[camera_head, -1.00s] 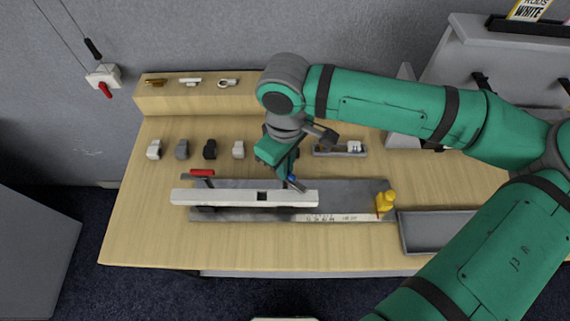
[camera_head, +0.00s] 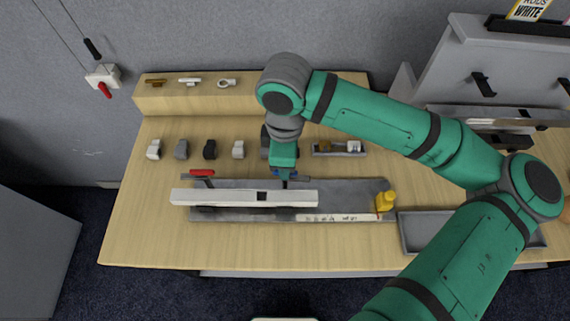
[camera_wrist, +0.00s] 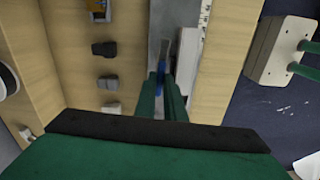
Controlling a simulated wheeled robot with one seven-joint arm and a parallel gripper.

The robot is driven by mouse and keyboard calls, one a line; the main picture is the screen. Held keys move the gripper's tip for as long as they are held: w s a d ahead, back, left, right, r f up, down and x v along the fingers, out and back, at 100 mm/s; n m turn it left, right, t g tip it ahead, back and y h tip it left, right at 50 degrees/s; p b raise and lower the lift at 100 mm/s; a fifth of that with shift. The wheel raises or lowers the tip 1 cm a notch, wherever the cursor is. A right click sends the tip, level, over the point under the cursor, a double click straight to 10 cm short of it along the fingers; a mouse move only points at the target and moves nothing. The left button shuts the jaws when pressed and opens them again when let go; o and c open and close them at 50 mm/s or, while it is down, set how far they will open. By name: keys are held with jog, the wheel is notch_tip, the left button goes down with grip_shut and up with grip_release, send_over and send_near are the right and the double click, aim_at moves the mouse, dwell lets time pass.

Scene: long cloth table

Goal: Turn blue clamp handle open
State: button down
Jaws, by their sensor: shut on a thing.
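The blue clamp handle (camera_wrist: 161,66) shows between my green fingers in the wrist view. My gripper (camera_head: 284,177) is shut on it at the back edge of the grey fixture plate (camera_head: 350,192); the fingers (camera_wrist: 161,92) also show in the wrist view. In the head view the gripper hides most of the handle, so its exact angle is unclear. The clamp stands by the right part of a long white bar (camera_head: 235,198) lying along the plate. A second clamp with a red handle (camera_head: 202,173) stands at the bar's left end.
A yellow block (camera_head: 386,201) sits at the plate's right end. Several small blocks, including a black one (camera_head: 209,149), stand in a row behind. A small tray (camera_head: 340,154) lies behind the plate, and a grey tray (camera_head: 425,232) lies to the right. The table front is clear.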

jog(key=shift+n, duration=0.5)
jog(key=c, duration=1.8)
grip_release()
jog(key=shift+c, duration=0.2)
notch_tip(320, 180, up, 11)
jog(key=shift+f, duration=0.1)
